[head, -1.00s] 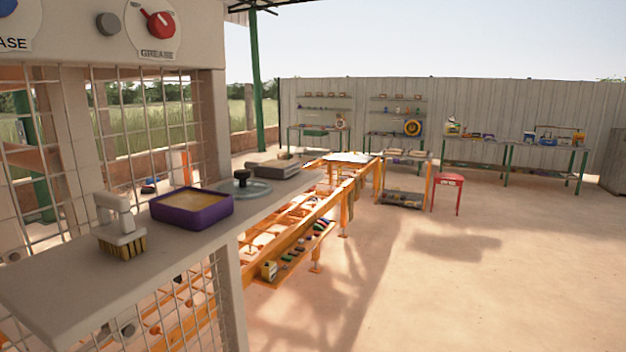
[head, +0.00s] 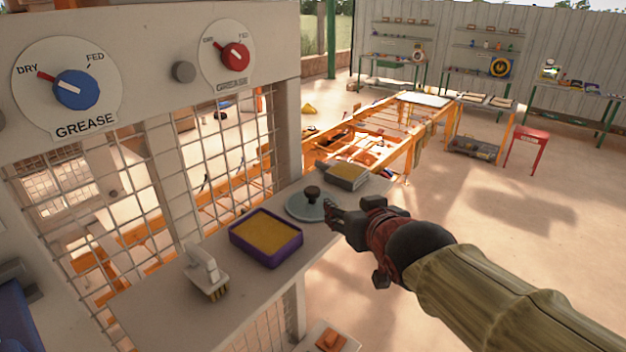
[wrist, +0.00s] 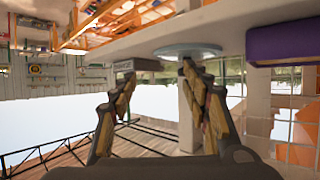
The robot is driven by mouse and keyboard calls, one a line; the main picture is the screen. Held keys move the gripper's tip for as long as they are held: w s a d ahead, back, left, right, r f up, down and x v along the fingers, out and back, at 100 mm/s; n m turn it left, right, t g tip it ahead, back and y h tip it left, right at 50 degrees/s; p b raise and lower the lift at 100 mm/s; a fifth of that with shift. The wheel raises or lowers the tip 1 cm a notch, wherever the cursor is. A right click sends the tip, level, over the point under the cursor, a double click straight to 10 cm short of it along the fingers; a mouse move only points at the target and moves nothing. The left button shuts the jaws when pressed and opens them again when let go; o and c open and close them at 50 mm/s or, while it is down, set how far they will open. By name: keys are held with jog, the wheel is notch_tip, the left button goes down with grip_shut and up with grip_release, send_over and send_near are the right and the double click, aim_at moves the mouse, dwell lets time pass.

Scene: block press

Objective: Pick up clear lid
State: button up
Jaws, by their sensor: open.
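The clear lid (head: 296,208) is a round, bluish see-through disc with a dark knob (head: 312,191). It lies on the pale shelf (head: 180,315), between the purple tray and a grey box. My gripper (head: 333,213) is open and empty at the lid's right edge, with its fingers pointing toward the knob. I cannot tell whether a finger touches the lid. In the wrist view, which is upside down, the lid (wrist: 188,49) is beyond the open fingers of my gripper (wrist: 157,72), nearer the right finger. The knob is not clear there.
The purple tray (head: 239,246) with yellow filling stands left of the lid, also in the wrist view (wrist: 285,42). A brush (head: 203,268) stands further left. A grey box (head: 345,180) sits close behind the lid. A wire mesh wall (head: 215,150) borders the shelf.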

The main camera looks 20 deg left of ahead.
jog(key=n+y, duration=0.1)
jog(key=y, duration=0.1)
send_near(314, 193)
jog(key=x, duration=0.3)
jog(key=a+x, duration=0.1)
jog(key=x, duration=0.1)
jog(key=shift+s+r, duration=0.2)
jog(key=shift+r, duration=0.15)
jog(key=shift+w+d+f+x, duration=0.1)
jog(key=shift+d+x, duration=0.1)
jog(key=shift+x, duration=0.95)
jog(key=shift+w+d+f+x, duration=0.1)
jog(key=shift+d+f+x, duration=0.05)
jog(key=shift+x, duration=1)
jog(key=shift+w+d+f+x, duration=0.1)
jog(key=shift+d+x, duration=0.1)
jog(key=shift+x, duration=0.9)
jog(key=shift+s, duration=0.1)
jog(key=shift+d, duration=0.1)
jog(key=c, duration=1.2)
grip_shut()
